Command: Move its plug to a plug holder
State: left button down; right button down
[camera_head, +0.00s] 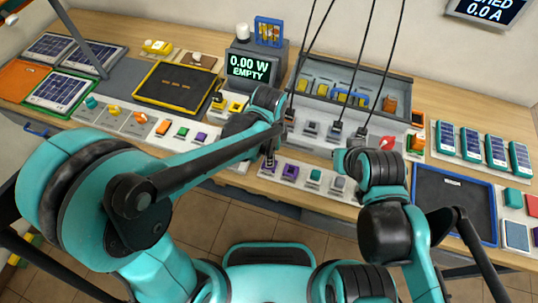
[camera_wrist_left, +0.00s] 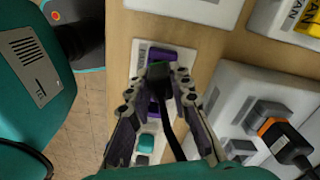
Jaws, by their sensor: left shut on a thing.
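My left gripper (camera_head: 268,163) is over the left end of the front strip of plug holders. In the left wrist view its fingers (camera_wrist_left: 158,74) are shut on a dark plug (camera_wrist_left: 160,72), whose black cable trails back between them. A purple holder (camera_wrist_left: 160,53) shows just beyond the fingertips, another purple one (camera_wrist_left: 154,107) is behind the plug, and a teal one lies farther down (camera_wrist_left: 146,144). In the head view purple (camera_head: 290,171), teal (camera_head: 314,176) and grey (camera_head: 338,183) holders show right of the gripper. I cannot tell whether the plug touches a holder. My right gripper's fingers are hidden.
A grey power strip (camera_head: 318,128) with plugs and hanging black cables is behind the holders. A meter (camera_head: 249,68) reads "0.00 W EMPTY".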

pick_arm(q)
jog(key=shift+f+b, duration=0.5)
jog(key=shift+f, duration=0.05)
dwell(0.4)
jog(key=c, duration=1.7)
grip_release()
notch_tip(320, 180, up, 11)
jog(key=p, duration=0.8)
jog(key=shift+p, duration=0.4)
